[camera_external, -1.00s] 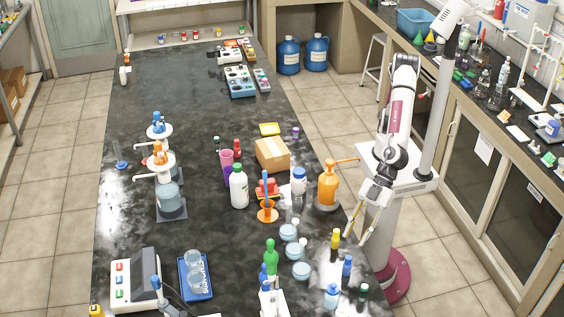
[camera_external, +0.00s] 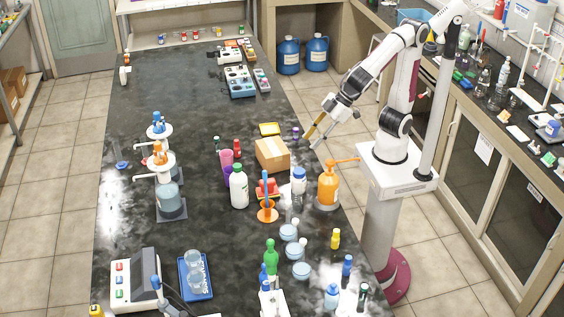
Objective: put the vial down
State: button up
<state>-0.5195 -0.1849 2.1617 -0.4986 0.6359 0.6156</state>
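My gripper (camera_external: 309,141) hangs over the right edge of the dark bench, beside the cardboard box. Its two fingers look spread apart, with nothing visible between them. A small vial with a purple cap (camera_external: 296,133) stands upright on the bench just left of the fingertips; whether they touch it is too small to tell. Other small capped vials stand near the front right: a yellow one (camera_external: 336,239), a blue one (camera_external: 347,266) and a dark-capped one (camera_external: 362,298). Which vial the task means cannot be told.
An orange pump bottle (camera_external: 328,186) and a white bottle (camera_external: 239,187) stand nearer the camera. The bench's far middle (camera_external: 175,85) is clear.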

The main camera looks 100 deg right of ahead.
jog(key=s+d+f+m+g, duration=0.1)
jog(key=s+d+f+m, duration=0.1)
jog(key=s+d, duration=1.3)
jog(key=s, duration=0.4)
jog(key=shift+f+m+g, duration=0.3)
jog(key=shift+f+g, duration=0.05)
jog(key=shift+g, duration=0.05)
